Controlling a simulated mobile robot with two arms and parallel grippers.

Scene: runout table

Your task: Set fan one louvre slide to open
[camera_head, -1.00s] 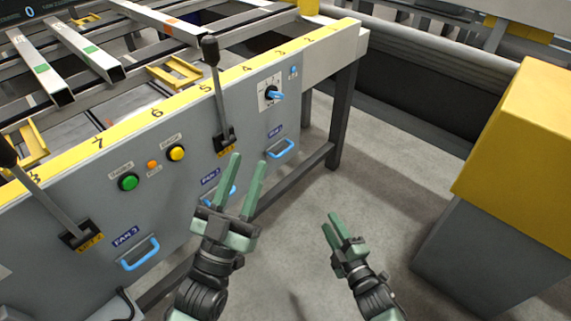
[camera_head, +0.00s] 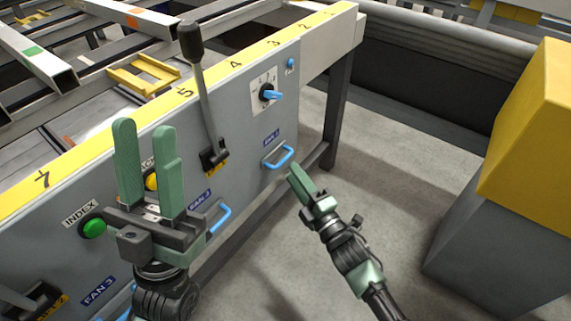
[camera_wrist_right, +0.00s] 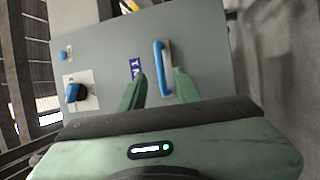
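The fan one louvre slide is a blue bar handle (camera_head: 278,157) beside a blue label that seems to read FAN 1, at the lower right of the grey panel. It also shows in the right wrist view (camera_wrist_right: 161,68). My right gripper (camera_head: 299,175) points at the panel just below and right of this handle. In the right wrist view my right gripper (camera_wrist_right: 160,75) is open, its green fingers on either side of the handle's lower end in the picture. Whether they touch it I cannot tell. My left gripper (camera_head: 147,133) is open and empty, in front of the panel.
A blue rotary knob (camera_head: 271,95) sits above the fan one handle. A black-knobbed lever (camera_head: 203,90) stands left of it. The fan two handle (camera_head: 219,218) is lower left. A grey and yellow cabinet (camera_head: 485,215) stands right, with clear floor between.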

